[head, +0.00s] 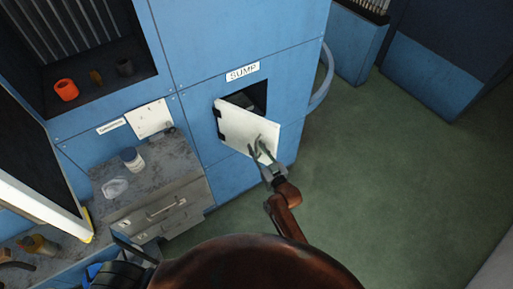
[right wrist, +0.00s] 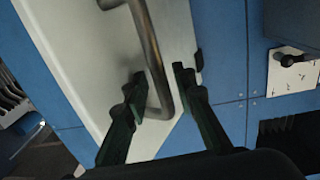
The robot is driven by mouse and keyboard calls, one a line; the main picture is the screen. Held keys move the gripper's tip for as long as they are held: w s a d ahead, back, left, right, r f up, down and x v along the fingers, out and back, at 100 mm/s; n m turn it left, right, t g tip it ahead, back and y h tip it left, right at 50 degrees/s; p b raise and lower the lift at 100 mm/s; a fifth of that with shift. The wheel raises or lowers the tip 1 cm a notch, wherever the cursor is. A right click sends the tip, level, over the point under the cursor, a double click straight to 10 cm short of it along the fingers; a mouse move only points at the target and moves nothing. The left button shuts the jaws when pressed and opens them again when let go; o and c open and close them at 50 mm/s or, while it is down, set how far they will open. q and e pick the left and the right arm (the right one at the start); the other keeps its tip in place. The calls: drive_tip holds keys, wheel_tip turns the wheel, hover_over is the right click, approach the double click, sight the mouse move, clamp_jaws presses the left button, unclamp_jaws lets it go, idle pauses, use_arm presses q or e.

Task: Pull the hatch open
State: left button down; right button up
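The white hatch door (head: 244,130) is on the blue wall panel under the "SUMP" label (head: 243,72). It stands partly open, swung out from its hinges on the left, and a dark opening (head: 257,95) shows behind its top edge. The door also fills much of the right wrist view (right wrist: 82,60). Its metal bar handle (right wrist: 152,48) runs between the fingers of my right gripper (right wrist: 160,90). Those fingers are apart, one on each side of the bar; the left one is very close to it. In the head view my right gripper (head: 262,152) is at the door's lower right. I cannot make out my left gripper.
Left of the hatch is a grey worktop (head: 165,165) with drawers, a small jar (head: 132,159) and a clear lump (head: 115,188). An open bay above holds an orange ring (head: 66,90). A hose (head: 323,80) curves right of the cabinet. The green floor (head: 385,170) is clear.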

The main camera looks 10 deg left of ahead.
drive_tip(key=v, duration=1.2)
drive_tip(key=shift+c, duration=0.3)
